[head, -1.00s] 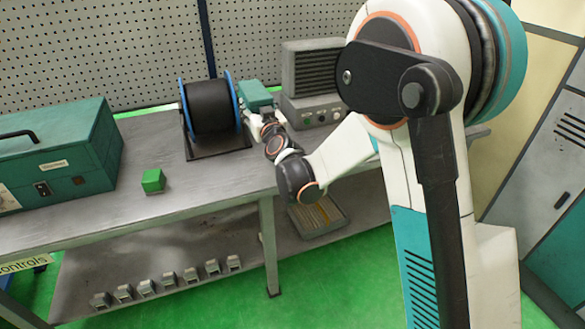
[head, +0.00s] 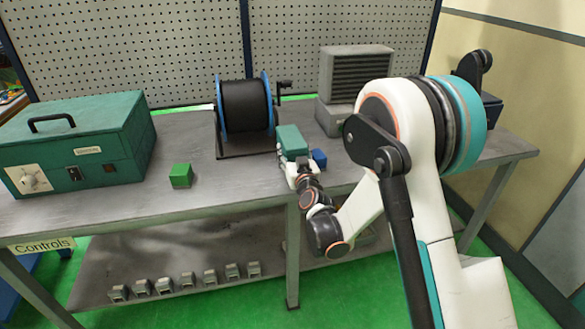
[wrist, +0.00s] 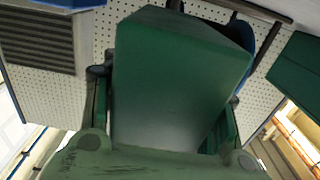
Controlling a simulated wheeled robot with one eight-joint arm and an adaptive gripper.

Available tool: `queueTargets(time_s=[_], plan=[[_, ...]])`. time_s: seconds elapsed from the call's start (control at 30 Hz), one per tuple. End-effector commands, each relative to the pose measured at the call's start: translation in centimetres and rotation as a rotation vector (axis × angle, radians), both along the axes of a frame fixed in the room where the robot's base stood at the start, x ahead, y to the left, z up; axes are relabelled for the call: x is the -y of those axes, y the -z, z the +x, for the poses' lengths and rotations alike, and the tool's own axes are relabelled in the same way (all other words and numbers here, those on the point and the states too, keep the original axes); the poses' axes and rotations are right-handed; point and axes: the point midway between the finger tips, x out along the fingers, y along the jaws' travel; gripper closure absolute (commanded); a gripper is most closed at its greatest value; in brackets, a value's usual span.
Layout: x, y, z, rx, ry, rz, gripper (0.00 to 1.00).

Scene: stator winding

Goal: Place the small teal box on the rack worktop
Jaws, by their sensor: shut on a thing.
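The small teal box (head: 291,139) is held in my gripper (head: 289,158), over the rack worktop (head: 220,196), in front and to the right of the cable spool. In the wrist view the box (wrist: 170,80) fills the middle, between the two fingers of my gripper (wrist: 165,120), which is shut on it. I cannot tell whether the underside of the box touches the worktop. The grey worktop runs across the head view.
A blue box (head: 319,159) stands just right of the held box. The black-and-blue spool (head: 245,106), a grey vented unit (head: 356,75), a green cube (head: 180,176) and a large teal case (head: 85,145) also stand on the worktop. Bare worktop lies around the green cube.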

Motion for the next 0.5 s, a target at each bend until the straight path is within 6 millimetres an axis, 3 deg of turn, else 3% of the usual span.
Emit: queueTargets(time_s=[0.33,0.5], plan=[[0.0,4.0,0.0,0.000,0.001,0.000,0.79],[0.0,4.3,0.0,0.000,0.001,-0.001,0.79]])
